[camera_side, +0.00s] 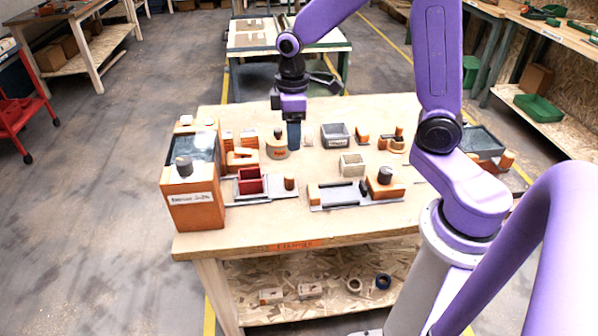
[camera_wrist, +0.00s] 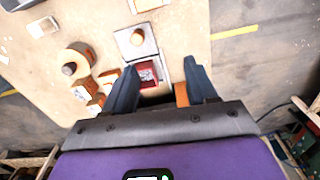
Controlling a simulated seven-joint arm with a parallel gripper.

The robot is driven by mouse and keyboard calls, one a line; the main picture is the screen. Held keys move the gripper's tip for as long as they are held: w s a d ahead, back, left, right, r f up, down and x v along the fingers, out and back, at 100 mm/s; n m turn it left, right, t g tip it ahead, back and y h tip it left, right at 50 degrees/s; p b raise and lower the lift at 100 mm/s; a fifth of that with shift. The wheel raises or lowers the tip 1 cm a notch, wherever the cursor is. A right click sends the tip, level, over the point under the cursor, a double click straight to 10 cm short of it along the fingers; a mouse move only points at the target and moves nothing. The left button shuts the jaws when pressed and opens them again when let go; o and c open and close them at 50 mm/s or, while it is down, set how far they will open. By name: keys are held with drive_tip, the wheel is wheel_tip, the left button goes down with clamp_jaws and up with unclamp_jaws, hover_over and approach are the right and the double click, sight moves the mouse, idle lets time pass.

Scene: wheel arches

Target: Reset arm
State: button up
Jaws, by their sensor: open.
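My gripper (camera_side: 293,136) hangs from my purple arm above the back-middle part of the wooden table (camera_side: 330,232), pointing down. In the wrist view its two dark blue fingers (camera_wrist: 160,72) are spread apart with nothing held between them. A dark red open box (camera_side: 250,182) sits on a grey plate at the front left of the table. In the wrist view the red box (camera_wrist: 149,75) shows below and beyond the gap between the fingers. The fingertips' exact height over the table is hard to tell.
A large orange box (camera_side: 193,196) stands at the left edge. A round tan part (camera_side: 277,148) stands close beside my gripper. A dark grey bin (camera_side: 335,135), a pale bin (camera_side: 352,165) and an orange block with a dark knob (camera_side: 385,183) stand to the right. The front strip is clear.

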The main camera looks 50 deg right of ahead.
drive_tip(key=s+a+r+n, duration=0.1)
drive_tip(key=s+a+n, duration=0.1)
drive_tip(key=s, duration=0.9)
drive_tip(key=s+a+r+n, duration=0.2)
drive_tip(key=s, duration=1)
drive_tip(key=shift+r, duration=0.15)
